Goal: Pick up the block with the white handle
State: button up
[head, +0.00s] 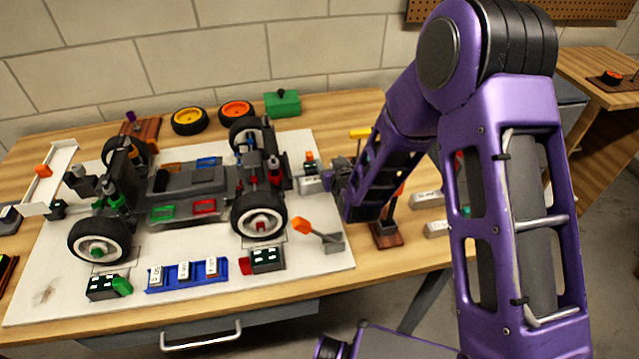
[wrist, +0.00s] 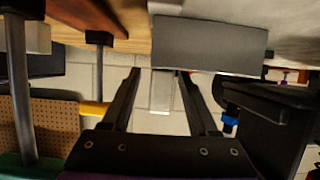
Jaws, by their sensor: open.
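A grey block (wrist: 210,45) is in front of my gripper (wrist: 160,75) in the wrist view. A pale strip (wrist: 163,92) shows below the block, between my two dark fingers; it looks like the white handle, but I cannot be sure. My fingers are apart, and I see no grip on the block. In the head view my gripper (head: 335,186) is at the right side of the white board, beside a small grey block (head: 309,185). My own arm hides part of that area.
A car chassis (head: 190,185) stands on the white board (head: 60,285). A blue tray (head: 187,286) with labelled pieces lies in front. An orange-tipped lever (head: 318,234) is close to my gripper. Wheels (head: 189,121) and a green box (head: 282,104) are at the back.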

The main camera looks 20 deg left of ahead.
grip_shut()
dwell(0.6)
